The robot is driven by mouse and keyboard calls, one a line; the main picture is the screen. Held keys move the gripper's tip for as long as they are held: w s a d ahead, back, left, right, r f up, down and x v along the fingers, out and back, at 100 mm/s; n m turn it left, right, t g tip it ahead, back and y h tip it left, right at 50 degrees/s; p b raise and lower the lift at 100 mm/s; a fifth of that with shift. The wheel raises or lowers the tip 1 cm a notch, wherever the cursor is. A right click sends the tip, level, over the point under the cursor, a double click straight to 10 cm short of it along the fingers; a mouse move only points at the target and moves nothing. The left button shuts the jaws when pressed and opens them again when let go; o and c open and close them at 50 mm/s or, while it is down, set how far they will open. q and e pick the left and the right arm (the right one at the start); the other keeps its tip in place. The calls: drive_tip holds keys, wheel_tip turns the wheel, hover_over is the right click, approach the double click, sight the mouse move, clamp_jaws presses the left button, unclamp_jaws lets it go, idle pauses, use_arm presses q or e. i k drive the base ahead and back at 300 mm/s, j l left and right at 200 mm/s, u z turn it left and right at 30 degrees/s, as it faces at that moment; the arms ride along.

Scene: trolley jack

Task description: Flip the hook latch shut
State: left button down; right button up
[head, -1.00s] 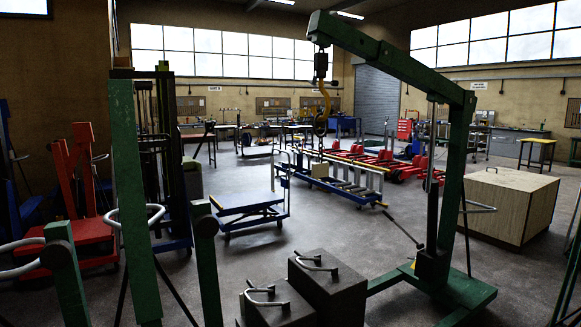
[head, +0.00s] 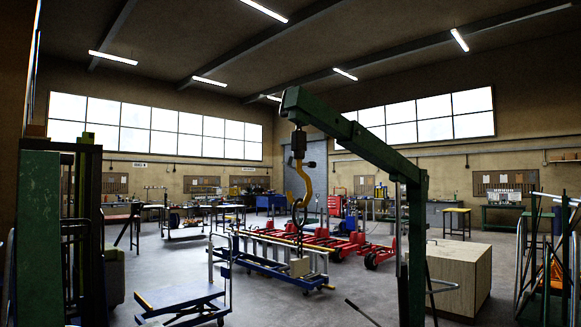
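A yellow hook (head: 297,185) hangs from the end of the green crane arm (head: 345,135), below a dark block (head: 298,145). A dark ring or shackle hangs in the hook, and a line runs down from it to a small pale block (head: 299,266). Neither of my grippers is in view.
A wooden crate (head: 452,278) stands at the right, behind the crane post (head: 413,250). A blue lift cart (head: 185,300) is at the lower left. A green post frame (head: 40,230) fills the left edge. Open floor (head: 150,255) lies between.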

sight(289, 159)
drive_tip(key=i+j, duration=0.55)
drive_tip(key=j, duration=0.2)
drive_tip(key=j+z, duration=0.1)
drive_tip(key=z, duration=1.15)
drive_tip(key=i+j, duration=0.05)
